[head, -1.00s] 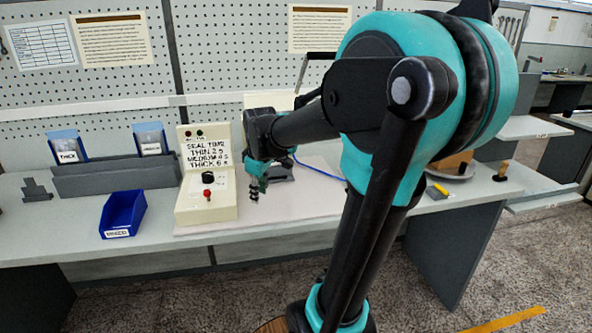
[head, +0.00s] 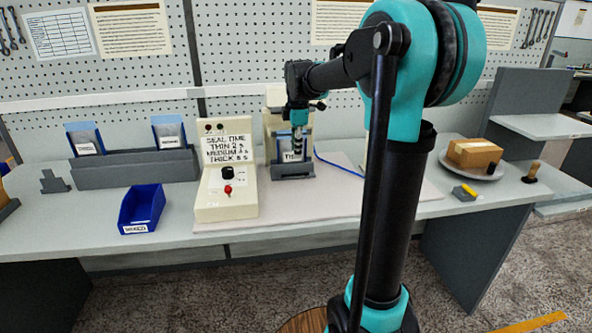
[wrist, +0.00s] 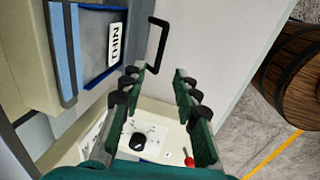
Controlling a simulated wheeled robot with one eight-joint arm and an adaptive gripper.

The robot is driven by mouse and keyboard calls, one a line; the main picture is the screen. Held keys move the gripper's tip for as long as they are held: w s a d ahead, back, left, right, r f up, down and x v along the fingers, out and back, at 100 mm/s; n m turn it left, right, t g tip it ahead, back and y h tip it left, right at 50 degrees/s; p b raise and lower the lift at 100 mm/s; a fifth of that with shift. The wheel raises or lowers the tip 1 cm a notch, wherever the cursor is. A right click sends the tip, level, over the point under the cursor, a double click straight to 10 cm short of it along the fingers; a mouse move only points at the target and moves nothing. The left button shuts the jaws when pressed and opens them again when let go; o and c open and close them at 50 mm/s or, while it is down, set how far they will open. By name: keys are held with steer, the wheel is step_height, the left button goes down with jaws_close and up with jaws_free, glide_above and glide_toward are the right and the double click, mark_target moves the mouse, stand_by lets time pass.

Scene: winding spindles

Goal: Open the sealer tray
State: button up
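The sealer's beige control box (head: 227,178) stands on the bench, with a seal-time sign, a black knob and a red button; its knob (wrist: 138,141) shows low in the wrist view. To its right is the sealer (head: 272,125), with a dark grey tray-like part (head: 293,170) bearing a blue-edged pouch whose label is partly covered by my gripper. A black bar handle (wrist: 157,45) shows just beyond my fingertips in the wrist view, apart from them. My gripper (wrist: 163,76) is open and empty; in the head view it points down in front of the sealer (head: 297,140).
A blue bin (head: 142,209) and a grey rack (head: 135,170) with two labelled pouches stand left of the control box. A carton (head: 474,152) on a round plate lies at the right. The pale mat (head: 350,192) in front is mostly clear.

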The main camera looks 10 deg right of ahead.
mark_target(295, 175)
steer(key=f, duration=0.3)
steer(key=w+f, duration=0.1)
steer(key=f, duration=0.5)
steer(key=shift+w+f, duration=0.25)
steer(key=shift+w, duration=0.1)
jaws_close()
